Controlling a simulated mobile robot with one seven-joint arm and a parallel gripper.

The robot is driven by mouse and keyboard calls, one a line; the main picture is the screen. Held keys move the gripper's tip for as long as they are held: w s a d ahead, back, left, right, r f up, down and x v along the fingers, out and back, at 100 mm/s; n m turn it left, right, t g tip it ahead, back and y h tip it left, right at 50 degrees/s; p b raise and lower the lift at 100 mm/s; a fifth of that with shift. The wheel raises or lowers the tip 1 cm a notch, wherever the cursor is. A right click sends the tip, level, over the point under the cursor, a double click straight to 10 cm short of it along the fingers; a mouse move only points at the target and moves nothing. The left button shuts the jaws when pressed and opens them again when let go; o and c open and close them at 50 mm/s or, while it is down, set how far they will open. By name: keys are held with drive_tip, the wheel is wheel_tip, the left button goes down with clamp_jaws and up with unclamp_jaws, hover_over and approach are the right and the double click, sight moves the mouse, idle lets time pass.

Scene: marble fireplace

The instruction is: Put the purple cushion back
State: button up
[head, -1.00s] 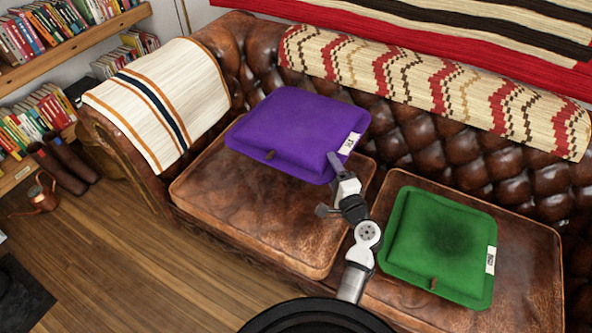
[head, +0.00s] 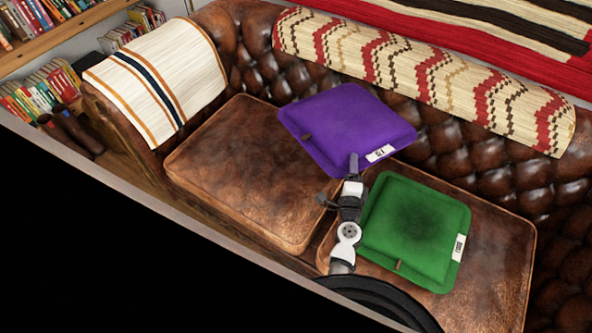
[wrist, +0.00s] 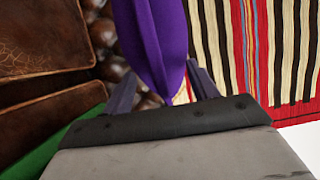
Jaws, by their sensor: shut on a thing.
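The purple cushion (head: 346,124) is held above the brown leather sofa, over the gap between the two seat pads and near the tufted backrest. Its white label faces front right. My gripper (head: 354,165) is shut on the cushion's near edge, beside the label. In the wrist view the purple cushion (wrist: 155,40) stands edge-on between the two fingers of my gripper (wrist: 162,88). The left seat pad (head: 230,170) is bare. Whether the cushion touches the backrest cannot be told.
A green cushion (head: 415,228) lies on the right seat pad (head: 500,255), close to my arm. A patterned throw (head: 420,75) hangs over the backrest. A striped cloth (head: 160,80) covers the left armrest (head: 125,130). Black fills the lower left.

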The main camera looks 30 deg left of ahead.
drive_tip(key=s+a+f+b, duration=0.1)
drive_tip(key=s+a, duration=0.2)
drive_tip(key=a, duration=0.8)
drive_tip(key=shift+n+y+b, duration=0.3)
drive_tip(key=shift+y, duration=0.4)
drive_tip(key=s+a, duration=0.2)
drive_tip(key=a, duration=0.1)
drive_tip(key=s+a+b, duration=0.1)
drive_tip(key=s+a, duration=0.1)
drive_tip(key=a, duration=0.1)
drive_tip(key=s+a+f, duration=0.1)
drive_tip(key=s+a, duration=0.1)
drive_tip(key=a, duration=0.1)
drive_tip(key=shift+b, duration=0.3)
clamp_jaws()
wheel_tip(320, 180, down, 20)
drive_tip(key=b, duration=0.8)
drive_tip(key=shift+a+r, duration=0.1)
drive_tip(key=shift+r, duration=0.05)
drive_tip(key=o, duration=1.5)
unclamp_jaws()
drive_tip(key=shift+s, duration=0.2)
